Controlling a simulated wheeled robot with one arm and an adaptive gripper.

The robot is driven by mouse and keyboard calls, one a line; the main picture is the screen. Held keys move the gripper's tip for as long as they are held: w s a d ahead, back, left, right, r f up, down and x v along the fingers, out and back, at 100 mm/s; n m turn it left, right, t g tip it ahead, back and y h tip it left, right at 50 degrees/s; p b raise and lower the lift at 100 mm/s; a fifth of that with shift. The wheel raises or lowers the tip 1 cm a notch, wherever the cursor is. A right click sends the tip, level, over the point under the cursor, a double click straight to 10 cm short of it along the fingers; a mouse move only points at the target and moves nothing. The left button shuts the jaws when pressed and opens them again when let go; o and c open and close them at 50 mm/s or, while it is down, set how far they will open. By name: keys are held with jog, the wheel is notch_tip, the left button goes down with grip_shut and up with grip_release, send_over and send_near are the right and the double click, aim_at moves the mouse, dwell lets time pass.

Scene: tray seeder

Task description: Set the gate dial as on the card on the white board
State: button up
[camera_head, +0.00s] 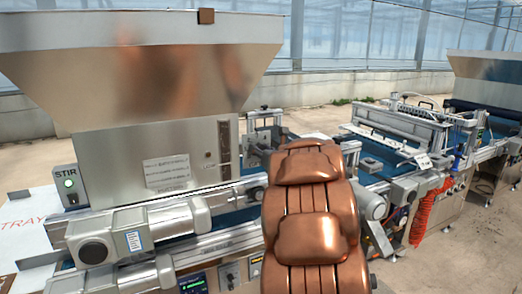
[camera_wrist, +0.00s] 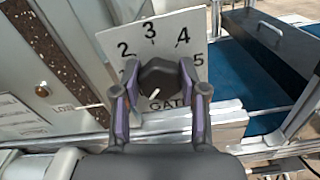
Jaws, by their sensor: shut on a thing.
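The gate dial (camera_wrist: 160,77) is a dark knob on a pale plate (camera_wrist: 199,48) marked GATE, in the wrist view. The numbers 2, 3, 4 and 5 show around it; the 1 is mostly hidden behind my left finger. A short white mark shows on the knob's lower part, slanting; I cannot tell which number it indicates. My gripper (camera_wrist: 159,68) is shut on the dial, one finger on each side. In the head view my copper arm hides the dial and gripper. I cannot make out the task's card on a white board in either view.
A metal hopper (camera_head: 150,80) stands over the machine at left, with a printed label (camera_head: 167,172) below it. A STIR button box (camera_head: 70,184) is at far left. In the wrist view, a metal rail and blue belt (camera_wrist: 250,75) lie right of the plate.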

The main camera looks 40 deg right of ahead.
jog(key=c, duration=0.3)
jog(key=shift+c, duration=0.2)
